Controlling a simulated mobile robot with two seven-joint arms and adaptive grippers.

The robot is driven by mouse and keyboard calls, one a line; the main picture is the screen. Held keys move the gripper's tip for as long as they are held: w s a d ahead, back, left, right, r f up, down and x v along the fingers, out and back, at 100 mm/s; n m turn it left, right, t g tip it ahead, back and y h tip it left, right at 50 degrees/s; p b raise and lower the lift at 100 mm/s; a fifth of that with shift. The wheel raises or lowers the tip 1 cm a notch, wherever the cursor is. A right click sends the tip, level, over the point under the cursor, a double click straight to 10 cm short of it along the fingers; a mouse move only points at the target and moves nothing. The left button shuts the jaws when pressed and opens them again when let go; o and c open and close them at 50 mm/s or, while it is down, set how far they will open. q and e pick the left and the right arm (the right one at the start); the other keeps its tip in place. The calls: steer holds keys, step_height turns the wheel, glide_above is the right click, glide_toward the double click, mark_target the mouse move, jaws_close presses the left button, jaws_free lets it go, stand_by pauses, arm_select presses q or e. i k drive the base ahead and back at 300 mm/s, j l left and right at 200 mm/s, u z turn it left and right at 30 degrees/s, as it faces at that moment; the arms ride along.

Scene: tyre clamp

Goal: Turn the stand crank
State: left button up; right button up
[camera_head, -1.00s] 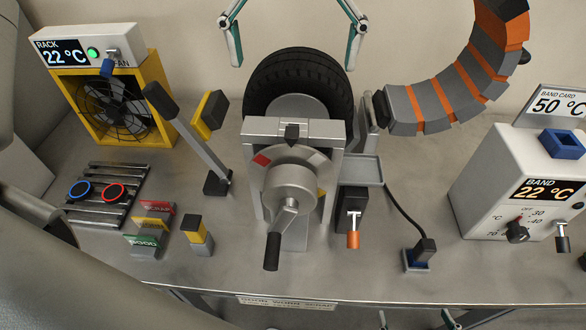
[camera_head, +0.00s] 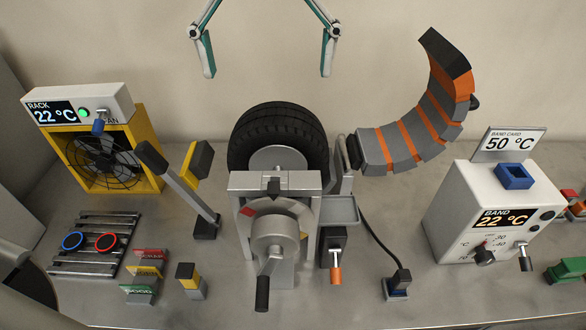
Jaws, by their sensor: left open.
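The stand crank (camera_head: 263,278) is a grey arm with a dark grip, on the front of the grey stand (camera_head: 309,232). It hangs down, tilted slightly left. Behind it is a round dial (camera_head: 272,215) with a red patch at its left and a dark pointer above. A black tyre (camera_head: 279,124) stands upright behind the stand. My left gripper (camera_head: 267,74) is open and empty, its two fingers wide apart at the top of the view. It appears above the tyre in the picture, well away from the crank. My right gripper is not in view.
A dark-gripped lever (camera_head: 178,185) stands left of the stand. An orange-tipped handle (camera_head: 336,274) and a cable are to its right. A grey-orange segmented band (camera_head: 405,145) curves up at right. The band box (camera_head: 475,220) and yellow fan (camera_head: 108,165) flank the bench.

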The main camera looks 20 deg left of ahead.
mark_target(275, 253)
steer(key=k, duration=1)
